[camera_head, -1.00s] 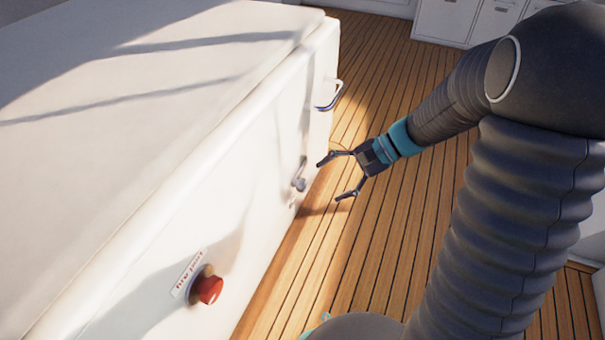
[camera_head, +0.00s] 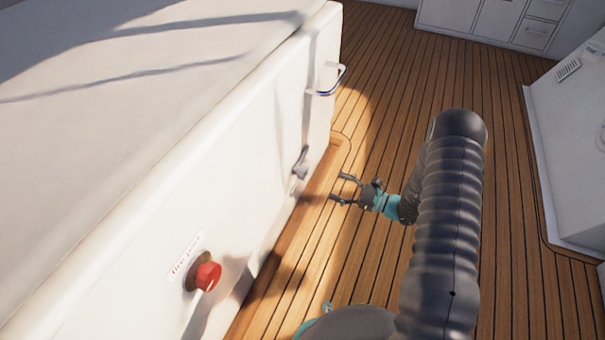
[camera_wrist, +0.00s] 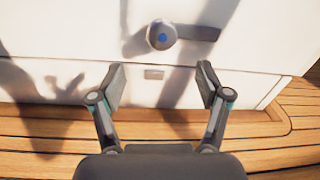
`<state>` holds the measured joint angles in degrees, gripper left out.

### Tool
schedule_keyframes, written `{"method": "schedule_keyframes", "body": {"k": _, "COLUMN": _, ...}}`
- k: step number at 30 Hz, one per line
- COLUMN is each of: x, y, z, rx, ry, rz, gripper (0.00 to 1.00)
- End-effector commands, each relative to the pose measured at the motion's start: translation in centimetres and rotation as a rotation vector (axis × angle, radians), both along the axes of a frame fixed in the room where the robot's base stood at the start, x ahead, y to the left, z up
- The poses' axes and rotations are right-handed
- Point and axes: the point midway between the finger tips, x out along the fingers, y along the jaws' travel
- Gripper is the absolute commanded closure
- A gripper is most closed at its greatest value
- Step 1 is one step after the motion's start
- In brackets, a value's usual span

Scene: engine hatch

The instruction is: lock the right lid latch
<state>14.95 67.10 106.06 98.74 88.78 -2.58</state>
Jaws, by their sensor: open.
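The lid latch (camera_head: 300,164) is a small grey handle on the white side wall of the hatch box, past the red button. In the wrist view the latch (camera_wrist: 162,36) shows a round hub with a blue centre at the top middle, its lever pointing right, roughly level. My gripper (camera_head: 336,186) is open and empty, to the right of the latch and apart from it. In the wrist view my gripper (camera_wrist: 160,78) has its two fingers spread, with the hub showing beyond and above the gap between them.
A red button (camera_head: 207,277) with a label sits on the same wall, nearer. A small plate (camera_wrist: 154,74) is below the latch. The wooden deck (camera_head: 390,90) is clear; white furniture (camera_head: 580,150) stands at the right.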

Motion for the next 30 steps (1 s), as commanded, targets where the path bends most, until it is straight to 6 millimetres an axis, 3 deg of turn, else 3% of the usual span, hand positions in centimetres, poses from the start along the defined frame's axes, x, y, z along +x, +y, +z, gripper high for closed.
{"method": "schedule_keyframes", "body": {"k": 5, "x": 0.5, "y": 0.8, "z": -0.5, "rx": 0.007, "ry": 0.004, "rz": -0.010, "gripper": 0.24}}
{"method": "schedule_keyframes", "body": {"k": 21, "x": 4.3, "y": 9.4, "z": -0.5, "rx": 0.005, "ry": 0.004, "rz": -0.008, "gripper": 0.24}}
{"method": "schedule_keyframes", "body": {"k": 30, "x": 5.6, "y": 12.2, "z": -0.5, "rx": 0.006, "ry": 0.005, "rz": -0.010, "gripper": 0.24}}
